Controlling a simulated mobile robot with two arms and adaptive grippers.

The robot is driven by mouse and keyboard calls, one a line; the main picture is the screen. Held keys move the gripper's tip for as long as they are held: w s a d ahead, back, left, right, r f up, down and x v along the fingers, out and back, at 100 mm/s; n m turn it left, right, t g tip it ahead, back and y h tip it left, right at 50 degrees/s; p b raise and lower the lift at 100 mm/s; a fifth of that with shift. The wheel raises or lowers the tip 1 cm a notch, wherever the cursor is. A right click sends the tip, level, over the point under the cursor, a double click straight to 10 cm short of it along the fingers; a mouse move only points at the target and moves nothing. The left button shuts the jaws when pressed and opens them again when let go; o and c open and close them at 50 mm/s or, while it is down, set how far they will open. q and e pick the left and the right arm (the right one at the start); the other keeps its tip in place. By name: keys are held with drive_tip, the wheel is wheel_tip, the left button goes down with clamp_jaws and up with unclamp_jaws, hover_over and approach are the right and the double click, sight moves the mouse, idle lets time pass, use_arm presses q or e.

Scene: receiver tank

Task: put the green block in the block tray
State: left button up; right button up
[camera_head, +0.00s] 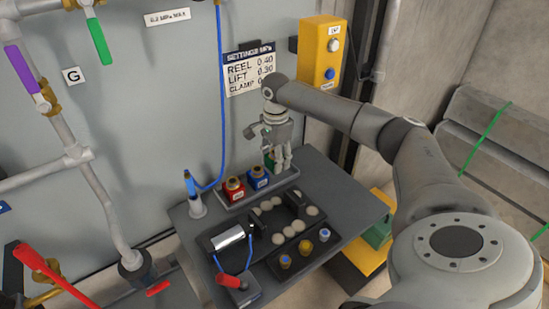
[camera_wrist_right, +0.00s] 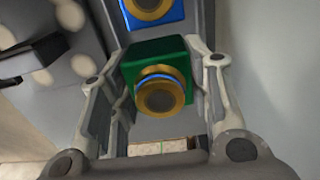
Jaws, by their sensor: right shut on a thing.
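The green block (camera_wrist_right: 158,56), with a brass ring and blue band on its face, is between the fingers of my right gripper (camera_wrist_right: 158,85). In the head view my right gripper (camera_head: 277,163) points down over the right end of the grey block tray (camera_head: 262,194). Its fingers hide most of the green block there. The tray holds a red block (camera_head: 233,191) at its left and a blue block (camera_head: 257,178) in the middle. The green block is in line with the blue one; I cannot tell whether it touches the tray floor. My left gripper is not in view.
The tray stands at the back of a dark table (camera_head: 345,209). In front are a fixture with pale round discs (camera_head: 290,232), a silver cylinder (camera_head: 228,238) and a strip of knobs (camera_head: 304,247). A blue hose (camera_head: 221,100) hangs at the tray's left.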

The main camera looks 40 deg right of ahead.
drive_tip(key=shift+w+a+f+b, duration=0.1)
drive_tip(key=shift+w+f+b, duration=0.2)
drive_tip(key=shift+f+b, duration=0.15)
wheel_tip(320, 180, down, 3)
drive_tip(key=shift+r+b, duration=0.1)
drive_tip(key=shift+b, duration=1)
drive_tip(key=shift+r, duration=0.1)
drive_tip(key=shift+s, duration=0.1)
drive_tip(key=o, duration=0.9)
